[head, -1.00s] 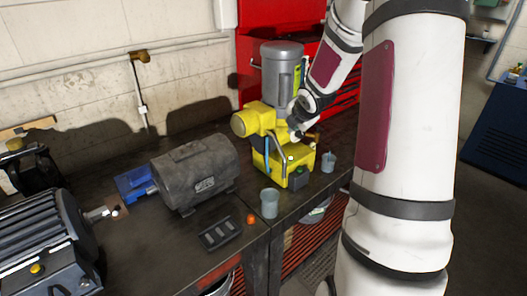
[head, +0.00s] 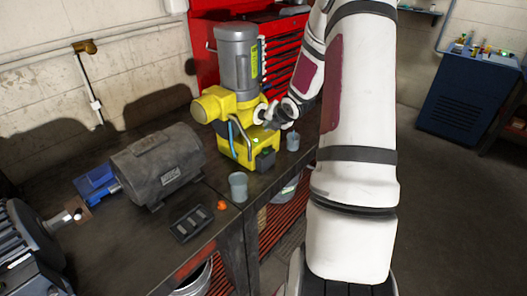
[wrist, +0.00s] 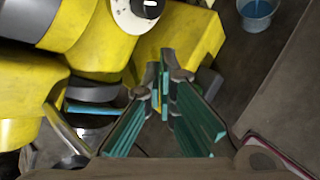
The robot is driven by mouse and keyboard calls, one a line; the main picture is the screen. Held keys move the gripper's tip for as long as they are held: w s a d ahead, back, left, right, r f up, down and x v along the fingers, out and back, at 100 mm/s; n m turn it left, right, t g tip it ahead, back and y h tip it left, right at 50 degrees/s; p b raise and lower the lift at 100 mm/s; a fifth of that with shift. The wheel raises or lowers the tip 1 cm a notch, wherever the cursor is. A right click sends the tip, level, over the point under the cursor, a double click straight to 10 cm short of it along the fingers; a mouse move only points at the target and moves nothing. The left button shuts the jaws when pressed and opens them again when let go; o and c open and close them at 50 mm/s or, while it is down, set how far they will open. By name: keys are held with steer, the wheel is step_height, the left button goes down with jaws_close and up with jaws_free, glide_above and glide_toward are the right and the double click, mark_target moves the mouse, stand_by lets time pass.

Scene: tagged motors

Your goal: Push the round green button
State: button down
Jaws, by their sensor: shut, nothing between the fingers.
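The yellow machine (head: 230,108) with a grey upright motor (head: 238,55) stands on the dark bench. A small bright green spot, likely the round green button (head: 256,140), shows on top of its low yellow front block. My gripper (head: 270,119) is beside the machine, above and slightly right of that spot, apart from it. In the wrist view my gripper (wrist: 164,82) has its teal fingers together and empty, over the yellow block (wrist: 182,48). A white dial with a dark centre (wrist: 143,10) is near the top edge. I cannot make out the button in the wrist view.
A blue-grey cup (head: 238,186) stands in front of the machine. Another cup (head: 293,141) stands at its right and shows in the wrist view (wrist: 257,12). A grey motor (head: 158,165), a dark tray (head: 191,224) and an orange piece (head: 221,205) lie left on the bench.

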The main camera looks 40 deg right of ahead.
mark_target(264, 142)
steer(key=f+b, duration=0.1)
steer(key=f, duration=0.2)
steer(key=f+b, duration=0.2)
steer(key=shift+w+f, duration=0.2)
steer(key=shift+f, duration=0.2)
steer(key=shift+s+f+b, duration=0.15)
steer(key=shift+f+b, duration=0.35)
steer(key=shift+f, duration=0.3)
stand_by(0.5)
steer(key=shift+f, duration=0.4)
steer(key=shift+a+f+b, duration=0.1)
steer(key=shift+f+b, duration=0.45)
steer(key=shift+f, duration=0.05)
stand_by(0.9)
steer(key=shift+r+p, duration=0.6)
steer(key=shift+r, duration=0.45)
